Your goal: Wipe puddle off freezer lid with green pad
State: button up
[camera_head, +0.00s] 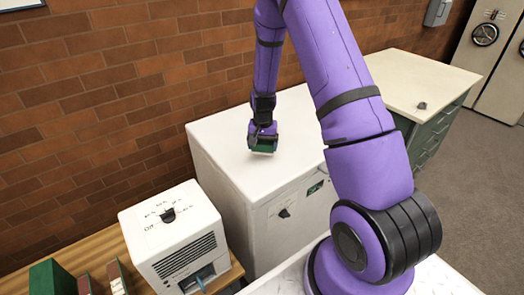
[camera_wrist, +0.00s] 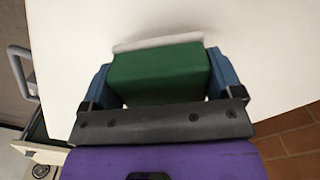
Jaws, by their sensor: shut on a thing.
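My gripper (camera_head: 262,139) is shut on the green pad (camera_head: 262,146), which sits just above or on the white freezer lid (camera_head: 225,125); I cannot tell whether it touches. In the wrist view the green pad (camera_wrist: 160,72) is held between the blue fingers of my gripper (camera_wrist: 160,80), with a pale strip along its far edge. The white freezer lid (camera_wrist: 240,30) fills most of the wrist view behind it. No puddle can be made out on the visible lid; part of the lid is hidden behind my arm.
A white machine with a dial (camera_head: 170,235) stands on a wooden bench left of the freezer. Green and red boxes (camera_head: 50,278) are at the lower left. A green cabinet (camera_head: 435,130) with a cream top stands right. A brick wall (camera_head: 120,90) runs behind the freezer.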

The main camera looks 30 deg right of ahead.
jog(key=shift+r, duration=2.2)
jog(key=shift+a, duration=0.15)
